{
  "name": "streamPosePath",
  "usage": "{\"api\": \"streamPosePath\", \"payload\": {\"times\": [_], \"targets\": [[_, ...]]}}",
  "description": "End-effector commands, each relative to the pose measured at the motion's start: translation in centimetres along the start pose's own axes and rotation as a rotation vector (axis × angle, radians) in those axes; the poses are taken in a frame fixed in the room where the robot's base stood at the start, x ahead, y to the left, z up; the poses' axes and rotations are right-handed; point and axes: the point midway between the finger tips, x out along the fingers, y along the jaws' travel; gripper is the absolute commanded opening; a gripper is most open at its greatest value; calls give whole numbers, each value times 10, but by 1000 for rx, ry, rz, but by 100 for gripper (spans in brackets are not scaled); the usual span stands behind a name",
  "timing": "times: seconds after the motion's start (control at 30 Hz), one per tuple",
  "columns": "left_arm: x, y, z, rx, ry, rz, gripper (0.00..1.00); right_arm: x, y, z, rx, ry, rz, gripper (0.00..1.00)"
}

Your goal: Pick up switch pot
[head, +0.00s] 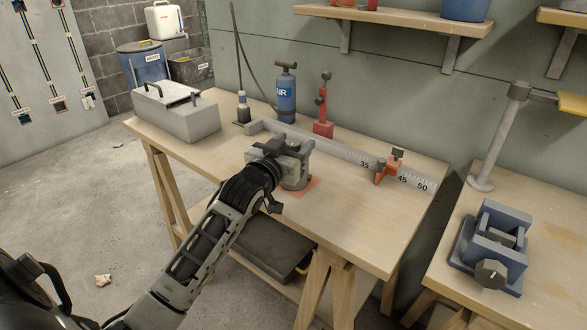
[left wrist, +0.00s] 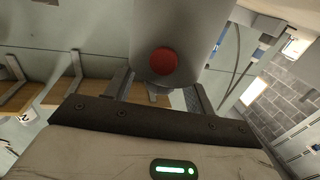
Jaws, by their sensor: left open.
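The switch pot (head: 296,180) is a grey round body standing on a red-orange patch (head: 312,184) on the wooden workbench. My left gripper (head: 294,147) is at its upper part, open, and hides much of it from the head view. In the left wrist view a grey body with a red round button, which looks like the switch pot (left wrist: 190,38), fills the space ahead of the gripper (left wrist: 160,92). The two fingers stand apart on either side of its lower edge. I cannot tell whether they touch it. My right gripper is not in view.
Behind on the workbench (head: 225,160) are a grey toolbox (head: 180,122), a blue air pump (head: 287,100), a red stand (head: 323,125) and a ruler rail (head: 345,155) with a red stop (head: 385,172). A blue vise (head: 492,248) sits on the right bench. The front right bench top is clear.

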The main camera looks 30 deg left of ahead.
Motion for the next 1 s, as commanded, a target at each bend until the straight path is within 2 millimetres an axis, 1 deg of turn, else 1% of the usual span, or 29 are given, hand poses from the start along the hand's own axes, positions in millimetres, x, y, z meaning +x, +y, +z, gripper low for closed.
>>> {"api": "streamPosePath", "payload": {"times": [0.07, 0.23, 0.27, 0.3, 0.37, 0.4, 0.43, 0.47, 0.8, 0.93, 1.0], "targets": [[3, 0, 0, 1, 0, 0, 54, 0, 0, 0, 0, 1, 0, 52], [3, 0, 0, 0, 0, 1, 54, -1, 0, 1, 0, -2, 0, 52], [3, 0, 0, 0, 0, 1, 52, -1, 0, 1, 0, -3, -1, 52], [3, 0, 0, 0, 0, 1, 40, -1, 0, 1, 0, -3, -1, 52], [3, 0, 0, 0, 0, 1, 24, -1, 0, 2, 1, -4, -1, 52], [3, 0, 0, 0, 0, 1, 13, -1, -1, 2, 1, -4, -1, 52], [3, 0, 0, 0, 0, 1, 4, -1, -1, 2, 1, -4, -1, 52], [3, 0, 0, 0, 0, 1, 0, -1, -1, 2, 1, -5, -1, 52], [3, 0, -4, 0, 3, 1, 0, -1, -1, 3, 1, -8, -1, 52], [3, 0, -14, 0, 6, 1, 0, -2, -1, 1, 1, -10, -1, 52], [3, 0, -24, 0, 7, 1, 0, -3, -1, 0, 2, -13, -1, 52]]}}
